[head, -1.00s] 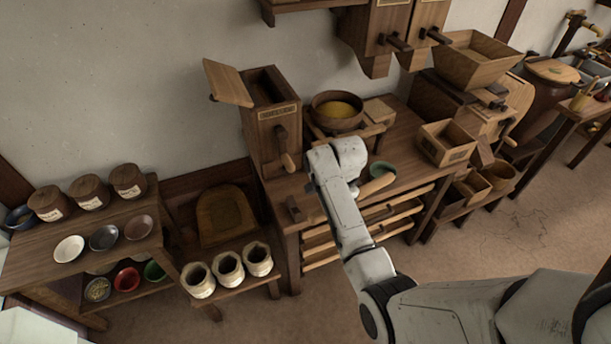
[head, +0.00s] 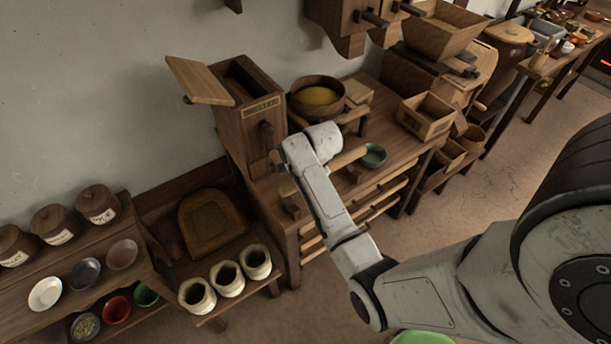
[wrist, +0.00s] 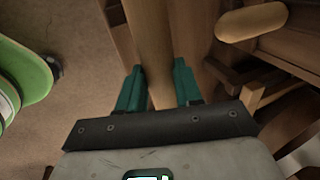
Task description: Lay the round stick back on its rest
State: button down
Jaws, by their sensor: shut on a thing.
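The round stick (wrist: 150,40) is a pale wooden rod. In the wrist view it runs up between the teal fingers of my gripper (wrist: 158,66), which is shut on it. In the head view one end of the stick (head: 349,157) sticks out right of my wrist, above the bench; my arm hides its middle and the fingers. Two small dark wooden pieces on the bench top, at the front left (head: 291,206) and under the stick's right end (head: 352,173), look like the rest's supports. I cannot tell whether the stick touches them.
A tall lidded wooden box (head: 248,125) with a crank handle (head: 276,157) stands left of my wrist. Rods line the bench front.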

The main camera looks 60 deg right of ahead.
notch_tip(320, 180, down, 4)
jog(key=b, duration=0.3)
jog(key=shift+b, duration=0.35)
jog(key=shift+f+b, duration=0.8)
jog(key=shift+f, duration=0.6)
jog(key=c, duration=0.7)
grip_release()
jog(key=shift+r, duration=0.1)
jog(key=v, duration=1)
jog(key=shift+s+a+r, duration=0.1)
jog(key=shift+s+r, duration=0.1)
jog(key=shift+r, duration=0.05)
